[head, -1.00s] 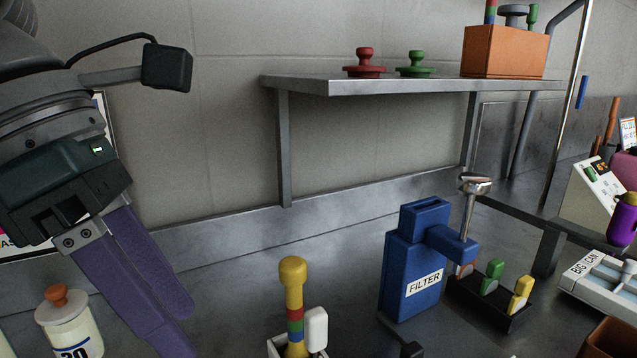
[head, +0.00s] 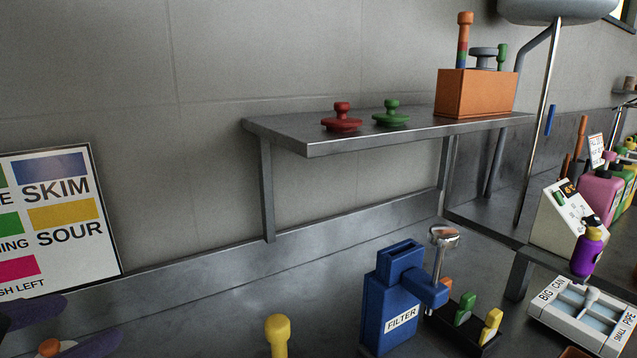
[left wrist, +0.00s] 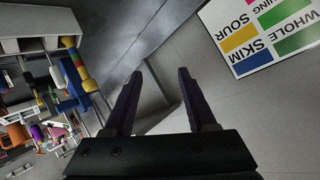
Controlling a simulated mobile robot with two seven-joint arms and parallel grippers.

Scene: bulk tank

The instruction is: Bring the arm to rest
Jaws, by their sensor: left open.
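My left gripper (left wrist: 155,95) is open in the left wrist view, with two dark purple fingers apart and nothing between them. In the head view only its purple fingers (head: 60,325) show, at the bottom left corner. An orange knob (head: 50,347) shows close by them at the bottom edge. My right gripper is not in either view.
A metal shelf (head: 300,131) holds a red lid (head: 342,120), a green lid (head: 391,114) and an orange box (head: 475,93). Below stand a blue filter box (head: 385,310) and a yellow-topped tool (head: 278,332). A colour chart (head: 60,262) is at the left wall.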

